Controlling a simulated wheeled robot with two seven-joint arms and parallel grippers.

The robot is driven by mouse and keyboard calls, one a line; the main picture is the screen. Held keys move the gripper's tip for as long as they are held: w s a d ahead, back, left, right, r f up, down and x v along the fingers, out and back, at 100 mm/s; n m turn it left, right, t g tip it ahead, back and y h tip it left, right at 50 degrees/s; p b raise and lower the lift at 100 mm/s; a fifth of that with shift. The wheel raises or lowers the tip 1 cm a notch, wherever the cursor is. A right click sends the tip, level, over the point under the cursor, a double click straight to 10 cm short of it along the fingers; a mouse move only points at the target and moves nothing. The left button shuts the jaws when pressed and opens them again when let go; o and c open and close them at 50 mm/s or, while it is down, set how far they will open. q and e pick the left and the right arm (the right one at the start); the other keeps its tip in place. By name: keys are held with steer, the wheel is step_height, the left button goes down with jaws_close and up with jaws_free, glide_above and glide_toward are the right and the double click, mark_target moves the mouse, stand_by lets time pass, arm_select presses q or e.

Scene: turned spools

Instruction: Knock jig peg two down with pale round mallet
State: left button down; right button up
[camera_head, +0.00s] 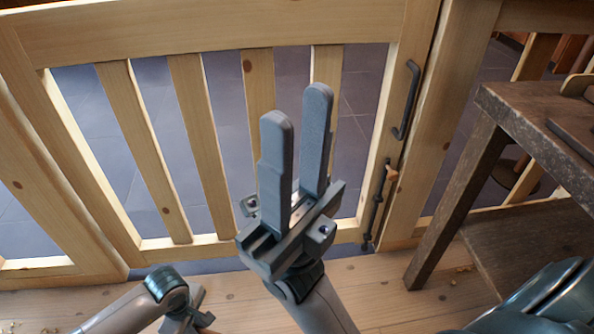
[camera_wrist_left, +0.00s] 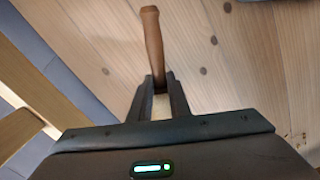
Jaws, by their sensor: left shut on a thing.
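My left gripper (camera_wrist_left: 160,98) is shut on a slim brown wooden handle (camera_wrist_left: 152,45), with a paler part between the fingers. It looks like the mallet's handle, but no mallet head shows. In the head view my left gripper (camera_head: 190,321) is at the bottom edge, mostly cut off. My right gripper (camera_head: 298,108) points up in front of the gate; its two grey fingers are apart with nothing between them. No jig or pegs can be made out in either view.
A slatted pale wooden gate (camera_head: 225,32) with a dark pull handle (camera_head: 407,98) and a bolt (camera_head: 375,210) stands ahead. A dark wooden bench (camera_head: 515,108) stands at right, with partly cut-off wooden items on top. The plank floor (camera_head: 385,285) has some shavings.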

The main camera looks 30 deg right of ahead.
arm_select(q)
steer(key=w+a+r+m, duration=0.2)
steer(key=a+r, duration=0.3)
steer(key=r, duration=0.7)
steer(key=w+a+r+m+p, duration=0.1)
steer(key=a+r+m, duration=0.3)
steer(key=r, duration=0.7)
steer(key=w+a+r+m, duration=0.3)
steer(key=a+r, duration=0.2)
steer(key=r, duration=0.7)
steer(key=shift+w+a+r+p, duration=0.3)
steer(key=shift+w+p, duration=0.05)
steer(key=shift+w+d, duration=0.1)
